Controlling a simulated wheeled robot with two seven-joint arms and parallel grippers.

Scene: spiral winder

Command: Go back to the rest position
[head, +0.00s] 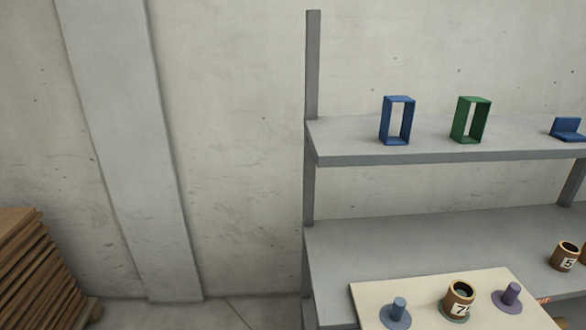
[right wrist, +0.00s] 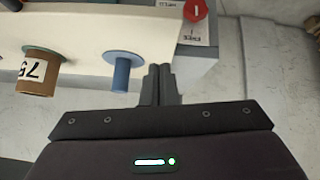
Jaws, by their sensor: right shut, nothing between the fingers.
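My right gripper (right wrist: 159,72) shows in the right wrist view with its two dark fingers together and nothing between them. It is beside the blue peg on its round base (right wrist: 122,72) and apart from it as far as I can tell. A brown cup marked 75 (right wrist: 36,85) is further left in that view. In the head view the blue peg (head: 397,310), the brown cup (head: 458,298) and a purple peg (head: 510,294) stand on a cream board (head: 375,290). Neither of my grippers shows in the head view, and my left gripper is in no view.
A grey shelf unit (head: 400,150) holds a blue frame (head: 397,120), a green frame (head: 470,120) and a blue bracket (head: 567,128). Another brown cup (head: 563,256) stands at the right. Brown sheets (head: 35,265) are stacked at left; floor between is clear.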

